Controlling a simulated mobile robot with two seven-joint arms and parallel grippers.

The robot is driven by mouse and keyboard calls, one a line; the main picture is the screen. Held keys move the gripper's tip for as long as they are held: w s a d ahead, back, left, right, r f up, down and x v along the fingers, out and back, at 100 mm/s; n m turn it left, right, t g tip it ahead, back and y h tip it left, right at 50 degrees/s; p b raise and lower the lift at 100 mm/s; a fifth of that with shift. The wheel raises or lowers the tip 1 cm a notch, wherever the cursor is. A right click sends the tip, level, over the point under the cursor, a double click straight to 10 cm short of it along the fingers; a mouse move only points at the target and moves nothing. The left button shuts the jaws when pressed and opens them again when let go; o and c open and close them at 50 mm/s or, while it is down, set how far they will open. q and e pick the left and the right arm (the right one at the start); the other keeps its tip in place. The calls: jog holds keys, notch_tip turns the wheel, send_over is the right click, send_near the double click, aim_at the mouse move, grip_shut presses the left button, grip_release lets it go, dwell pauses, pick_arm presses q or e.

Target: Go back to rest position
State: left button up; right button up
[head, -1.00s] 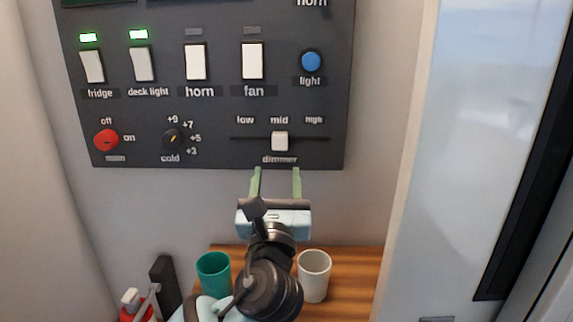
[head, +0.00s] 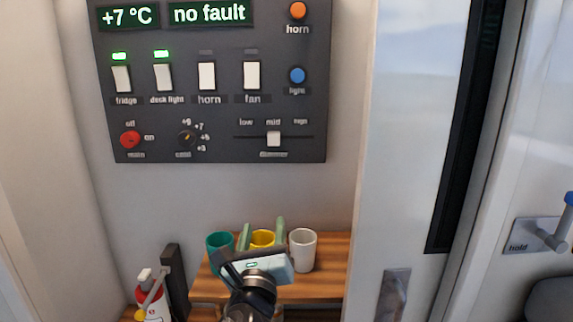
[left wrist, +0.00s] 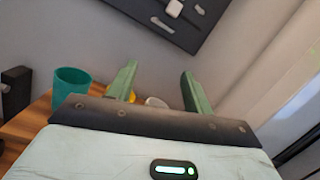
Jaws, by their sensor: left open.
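My left gripper (head: 263,235) is open and empty, with its two green fingers apart, in front of the wooden shelf and below the control panel (head: 222,115). It touches nothing that I can see. In the left wrist view its fingers (left wrist: 160,90) point up and away, with nothing between them but the wall and part of the cups behind. The dimmer slider (head: 274,139) on the panel stands near mid. My right gripper is not in view.
A wooden shelf (head: 320,286) holds a teal cup (head: 216,245), a yellow cup (head: 262,238) and a white cup (head: 303,250). A red and white extinguisher (head: 150,295) stands at the lower left. A pale door or wall edge (head: 395,140) rises at right, with a "hold" lever (head: 545,236) beyond.

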pick_arm(q)
jog(key=s+a+f+n+g+h, duration=0.15)
jog(key=s+f+n, duration=0.3)
jog(key=f, duration=0.55)
jog(key=s+a+f+n+g, duration=0.25)
jog(key=f+n, duration=0.25)
jog(key=f, duration=0.5)
jog(key=s+a+f+n+g, duration=0.25)
jog(key=s+f+n, duration=0.2)
jog(key=f, duration=0.45)
jog(key=s+a+f+n+g, duration=0.1)
jog(key=s+a+f+n, duration=0.2)
jog(key=s+f+n, duration=0.2)
jog(key=s+a+f+n+g, duration=0.2)
jog(key=s+f+n, duration=0.4)
jog(key=s, duration=0.6)
jog(key=s+a+f+n+g, duration=0.2)
jog(key=s+a+f+n, duration=0.2)
jog(key=s, duration=0.5)
jog(key=shift+s+a+f+n, duration=0.2)
jog(key=shift+f+n, duration=0.5)
jog(key=shift+n, duration=0.3)
